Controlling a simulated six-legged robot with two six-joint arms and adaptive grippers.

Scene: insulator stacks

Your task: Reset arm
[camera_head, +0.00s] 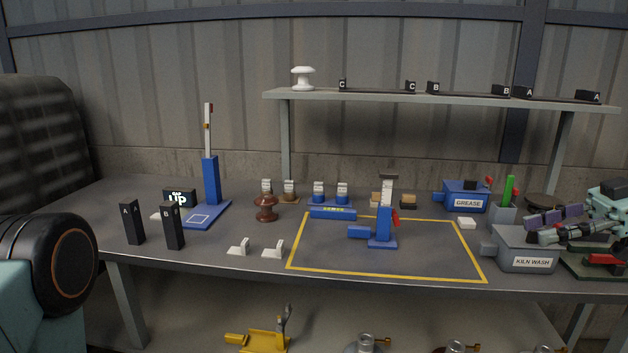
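My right arm comes in at the right edge in mint green. Its dark gripper (556,235) is over the back right of the grey kiln wash box (525,262). The fingers overlap dark things behind them, so I cannot tell whether they are open or shut, and I see nothing clearly held. My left arm (60,270) shows at the lower left only as a teal link with a large black round joint. Its gripper is out of view.
A grey table (210,252) carries a blue stand (210,180), black A and B blocks (133,222), a brown insulator (265,207), a blue fixture (382,224) inside a yellow outline, and a blue grease box (466,195). A raised shelf (440,97) holds a white insulator (302,77).

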